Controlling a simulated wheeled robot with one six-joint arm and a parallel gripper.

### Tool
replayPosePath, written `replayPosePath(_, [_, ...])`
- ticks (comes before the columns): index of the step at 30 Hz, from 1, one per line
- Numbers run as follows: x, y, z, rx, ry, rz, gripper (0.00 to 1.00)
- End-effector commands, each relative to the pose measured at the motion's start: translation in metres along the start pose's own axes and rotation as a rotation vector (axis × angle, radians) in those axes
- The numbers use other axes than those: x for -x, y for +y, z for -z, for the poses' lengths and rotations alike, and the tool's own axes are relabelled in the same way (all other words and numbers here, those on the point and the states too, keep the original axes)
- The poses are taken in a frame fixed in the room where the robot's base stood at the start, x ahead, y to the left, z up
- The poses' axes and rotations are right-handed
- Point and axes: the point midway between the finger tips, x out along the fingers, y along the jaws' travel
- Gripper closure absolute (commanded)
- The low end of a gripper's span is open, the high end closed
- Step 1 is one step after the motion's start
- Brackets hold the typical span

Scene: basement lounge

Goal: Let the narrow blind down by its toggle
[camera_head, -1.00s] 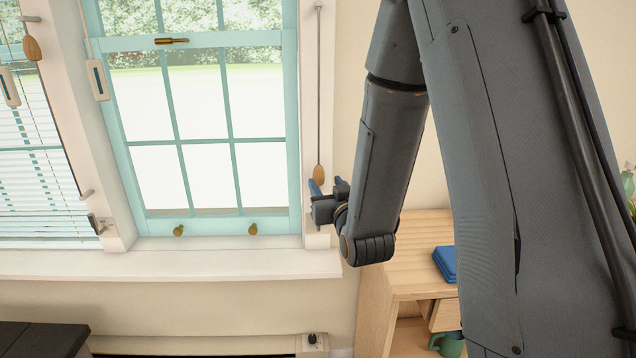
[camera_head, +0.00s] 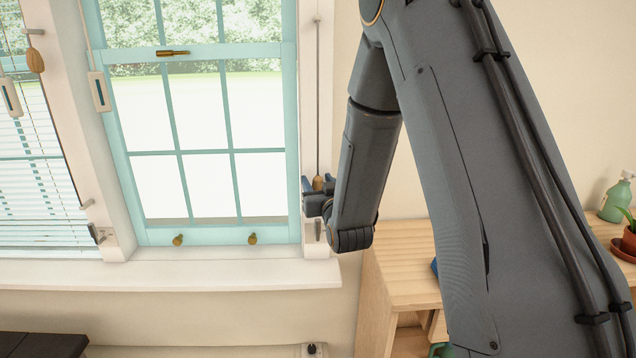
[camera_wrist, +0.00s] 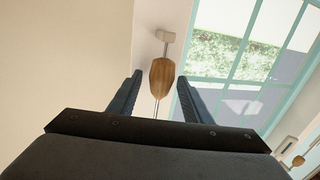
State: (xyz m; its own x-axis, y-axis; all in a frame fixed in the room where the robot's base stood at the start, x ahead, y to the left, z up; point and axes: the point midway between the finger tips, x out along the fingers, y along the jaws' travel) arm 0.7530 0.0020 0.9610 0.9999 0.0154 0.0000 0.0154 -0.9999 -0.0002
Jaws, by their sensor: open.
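A wooden toggle (camera_head: 318,183) hangs on a thin cord (camera_head: 317,100) along the right side of the teal-framed window. The glass of this window (camera_head: 200,150) is uncovered in view; no lowered slats show there. My gripper (camera_head: 319,191) is at the toggle, with a finger to either side of it. In the wrist view, the toggle (camera_wrist: 163,77) shows between the two spread fingertips, with a gap on each side. My gripper (camera_wrist: 160,84) is open and holds nothing. How deep the toggle sits between the fingers is hard to tell.
The left window has a slatted blind (camera_head: 40,200) and another wooden toggle (camera_head: 36,60). A small hook (camera_head: 318,229) is on the trim below my gripper. The white sill (camera_head: 180,274) runs beneath. A wooden cabinet (camera_head: 405,270) stands to the right, with a green bottle (camera_head: 617,198).

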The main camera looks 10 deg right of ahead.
Motion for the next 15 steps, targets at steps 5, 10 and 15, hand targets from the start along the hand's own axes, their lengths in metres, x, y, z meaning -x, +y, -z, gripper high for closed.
replayPosePath(5, [0.0002,0.0,0.0001,0.0,0.0,0.0,0.74])
replayPosePath(10, [0.0003,0.0001,0.0001,0.0,0.0,0.0,1.0])
replayPosePath(15, [0.0004,0.0001,0.001,0.0,0.0,0.0,1.0])
